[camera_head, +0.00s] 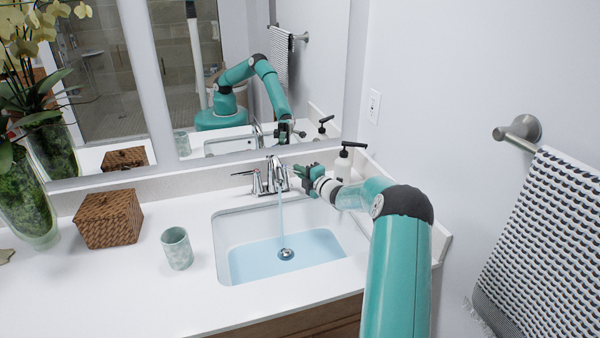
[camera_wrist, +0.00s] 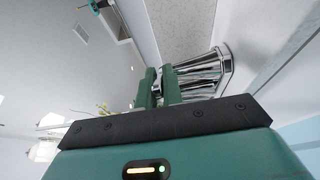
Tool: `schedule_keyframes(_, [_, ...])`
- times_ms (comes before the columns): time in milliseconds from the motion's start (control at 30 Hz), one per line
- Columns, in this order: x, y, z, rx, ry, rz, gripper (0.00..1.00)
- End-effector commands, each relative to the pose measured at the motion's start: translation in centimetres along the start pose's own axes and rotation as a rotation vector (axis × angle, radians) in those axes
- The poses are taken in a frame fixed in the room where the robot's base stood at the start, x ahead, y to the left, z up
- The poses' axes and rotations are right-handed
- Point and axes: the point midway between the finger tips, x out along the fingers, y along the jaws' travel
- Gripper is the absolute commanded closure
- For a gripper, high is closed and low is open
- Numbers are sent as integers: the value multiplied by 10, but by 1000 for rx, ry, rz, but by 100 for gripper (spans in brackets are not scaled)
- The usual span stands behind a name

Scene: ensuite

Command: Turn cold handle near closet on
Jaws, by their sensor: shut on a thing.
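The chrome faucet (camera_head: 275,178) stands at the back of the sink, and water runs from its spout into the basin. Its left lever (camera_head: 243,173) points left. My gripper (camera_head: 300,172) is at the right side of the faucet, shut on the right handle, which I take to be the cold handle; the fingers mostly hide it. In the wrist view, my gripper's two green fingers (camera_wrist: 160,88) are close together against the chrome handle and faucet body (camera_wrist: 203,72).
The white sink (camera_head: 225,262) holds bluish water. A soap dispenser (camera_head: 343,163) stands just behind my gripper. A patterned cup (camera_head: 177,248), a wicker box (camera_head: 108,219) and a plant vase (camera_head: 25,200) stand left. A towel (camera_head: 545,245) hangs right. The mirror (camera_head: 240,70) is behind the faucet.

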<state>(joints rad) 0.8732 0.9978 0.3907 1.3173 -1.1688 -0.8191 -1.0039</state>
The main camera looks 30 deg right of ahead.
Motion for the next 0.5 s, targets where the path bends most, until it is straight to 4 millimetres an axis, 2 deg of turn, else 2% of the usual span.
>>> schedule_keyframes(500, [-2, 2, -7, 0, -114, 3, 100])
